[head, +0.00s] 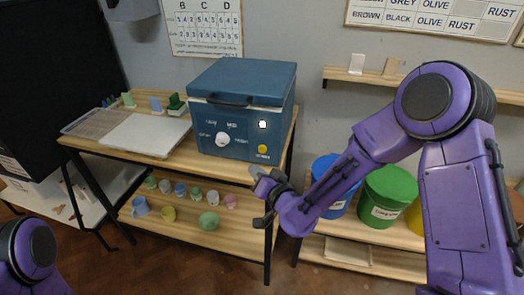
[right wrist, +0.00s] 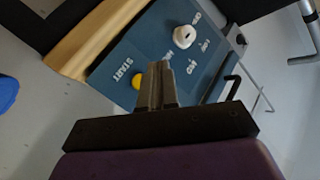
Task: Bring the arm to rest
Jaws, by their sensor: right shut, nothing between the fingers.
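My right arm comes in from the right in the head view, purple with dark joints. Its gripper (head: 262,196) hangs in the air in front of the table's front right edge, below and in front of the blue kiln (head: 243,105). In the right wrist view the two fingers of this gripper (right wrist: 156,72) are together with nothing between them. They point toward the kiln's front panel, which has a white knob (right wrist: 184,37) and a yellow START button (right wrist: 136,82). Only a purple part of my left arm shows at the lower left of the head view; its gripper is out of frame.
The kiln stands with its lid down on a wooden table (head: 88,145). A grey board (head: 145,134) lies to its left. A lower shelf (head: 180,238) holds several cups and bowls. Blue (head: 328,172) and green (head: 386,197) buckets stand at the right, partly behind my right arm.

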